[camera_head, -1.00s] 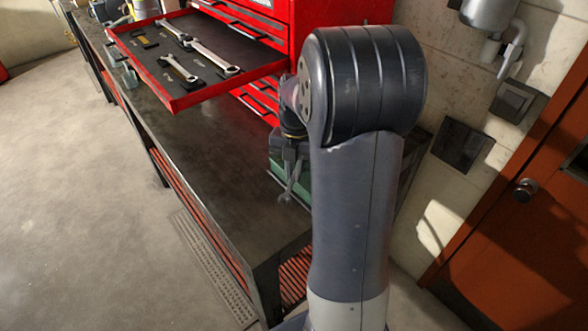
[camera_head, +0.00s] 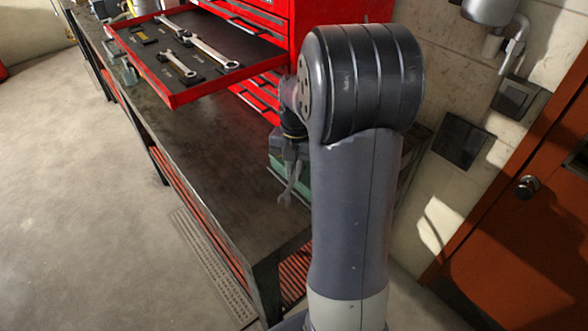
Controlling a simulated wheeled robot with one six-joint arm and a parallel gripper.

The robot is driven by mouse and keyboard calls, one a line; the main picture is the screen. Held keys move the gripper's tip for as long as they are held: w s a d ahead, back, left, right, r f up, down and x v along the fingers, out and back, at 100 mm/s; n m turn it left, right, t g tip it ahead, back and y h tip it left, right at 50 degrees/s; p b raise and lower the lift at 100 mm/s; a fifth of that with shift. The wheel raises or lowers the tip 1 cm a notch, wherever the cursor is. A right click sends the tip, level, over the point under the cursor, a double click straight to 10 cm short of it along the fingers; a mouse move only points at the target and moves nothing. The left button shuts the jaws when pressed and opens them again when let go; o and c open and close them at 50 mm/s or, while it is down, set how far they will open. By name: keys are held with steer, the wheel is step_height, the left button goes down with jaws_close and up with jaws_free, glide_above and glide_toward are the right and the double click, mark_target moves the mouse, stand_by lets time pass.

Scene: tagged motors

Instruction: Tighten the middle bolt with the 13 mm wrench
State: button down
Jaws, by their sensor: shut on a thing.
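My gripper (camera_head: 290,153) is seen small and partly behind my own arm, over the far right end of the workbench. It is shut on a grey wrench (camera_head: 291,184), which hangs down with its open jaw lowest. The size of the wrench cannot be read. Just behind the wrench is a green object (camera_head: 275,164), mostly hidden by my arm, and I cannot tell whether the wrench touches it. The middle bolt cannot be made out.
A red tool chest (camera_head: 340,12) stands at the back, with its open drawer (camera_head: 225,85) jutting over the workbench (camera_head: 190,160). Several wrenches lie in the drawer's dark insert. The bench top left of my gripper is clear. An orange door (camera_head: 520,240) is at the right.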

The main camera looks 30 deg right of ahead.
steer(key=shift+w+a+m, duration=0.45)
steer(key=shift+w+m, duration=0.1)
steer(key=shift+m, duration=0.65)
steer(key=shift+w, duration=0.1)
steer(key=m, duration=0.1)
steer(key=w+m, duration=0.1)
steer(key=shift+a+m+t+p, duration=0.25)
steer(key=shift+m+t+p, duration=0.05)
steer(key=shift+w, duration=0.15)
steer(key=shift+w+a+m, duration=0.15)
steer(key=shift+w+m, duration=0.45)
steer(key=shift+m, duration=0.6)
